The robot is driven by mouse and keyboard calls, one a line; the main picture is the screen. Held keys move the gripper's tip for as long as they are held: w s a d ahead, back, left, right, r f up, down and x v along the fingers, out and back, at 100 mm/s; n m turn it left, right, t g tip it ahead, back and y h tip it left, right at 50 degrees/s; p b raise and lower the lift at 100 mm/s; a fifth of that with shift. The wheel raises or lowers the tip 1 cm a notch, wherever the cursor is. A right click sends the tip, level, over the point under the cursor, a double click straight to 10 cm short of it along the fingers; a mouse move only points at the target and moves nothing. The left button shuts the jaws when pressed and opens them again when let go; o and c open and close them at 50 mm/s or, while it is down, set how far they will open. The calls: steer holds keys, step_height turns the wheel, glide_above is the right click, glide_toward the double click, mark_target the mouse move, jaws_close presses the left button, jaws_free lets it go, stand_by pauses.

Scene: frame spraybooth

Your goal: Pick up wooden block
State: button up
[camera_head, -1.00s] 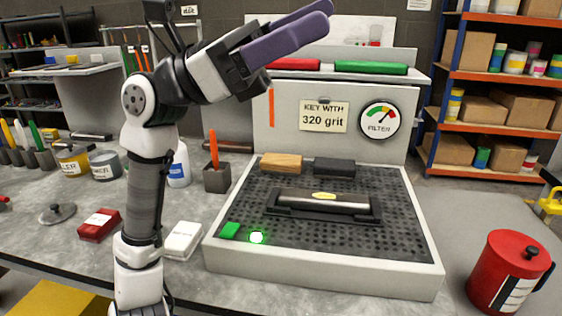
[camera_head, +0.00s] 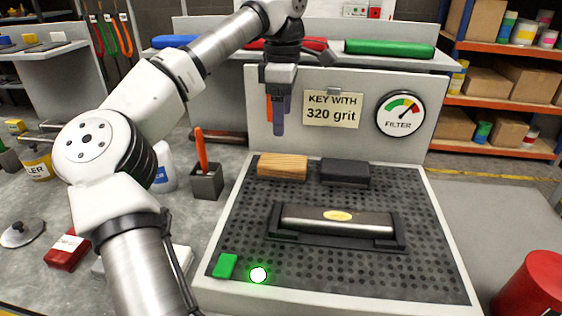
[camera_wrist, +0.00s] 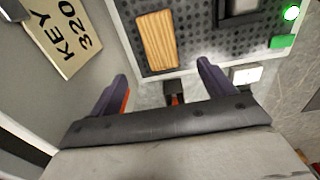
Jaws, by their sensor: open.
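The wooden block (camera_head: 282,166) is light brown with visible grain. It lies at the back left of the black perforated bed, against the upright panel. In the wrist view the wooden block (camera_wrist: 157,39) lies ahead of the fingers, between their lines and apart from them. My gripper (camera_head: 279,128) hangs fingers down above and behind the block, in front of the panel. In the wrist view my gripper (camera_wrist: 162,72) has its two purple fingers wide apart with nothing between them.
A dark block (camera_head: 345,172) sits right of the wooden one. A metal bar in a black holder (camera_head: 337,224) lies mid-bed. A sign (camera_head: 332,108) and filter gauge (camera_head: 401,114) are on the panel. A grey cup (camera_head: 206,182) with an orange-handled tool stands left of the bed.

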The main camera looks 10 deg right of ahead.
glide_above(283, 161)
step_height(283, 161, down, 7)
steer(key=shift+f, duration=0.1)
step_height(283, 161, down, 5)
steer(key=shift+f+p, duration=0.1)
steer(key=shift+p, duration=0.65)
steer(key=c, duration=1.1)
